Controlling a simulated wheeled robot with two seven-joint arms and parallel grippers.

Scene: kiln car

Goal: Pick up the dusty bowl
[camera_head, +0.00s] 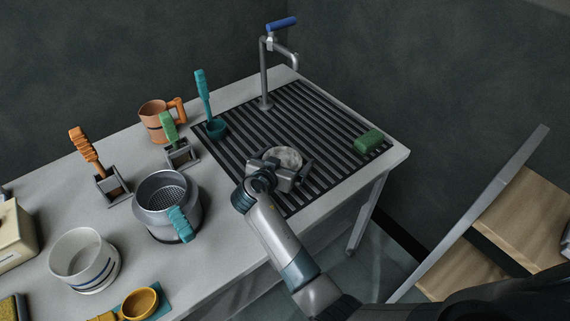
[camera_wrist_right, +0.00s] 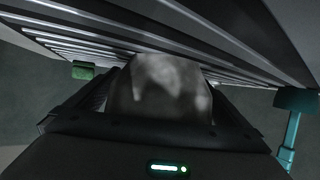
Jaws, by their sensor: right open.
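The dusty bowl (camera_head: 285,153), grey-white and mottled, sits on the black slatted rack by the tap. My right gripper (camera_head: 281,167) is at its near side and hides part of it. In the right wrist view the bowl (camera_wrist_right: 158,85) fills the middle, between the two open fingers (camera_wrist_right: 158,112). Whether the fingers touch it, I cannot tell. My left gripper is not in view.
A tap (camera_head: 266,75) rises behind. A pot (camera_head: 165,192), orange jug (camera_head: 156,113) and striped white bowl (camera_head: 75,247) stand left. A wooden-shelved rack (camera_head: 525,205) is right.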

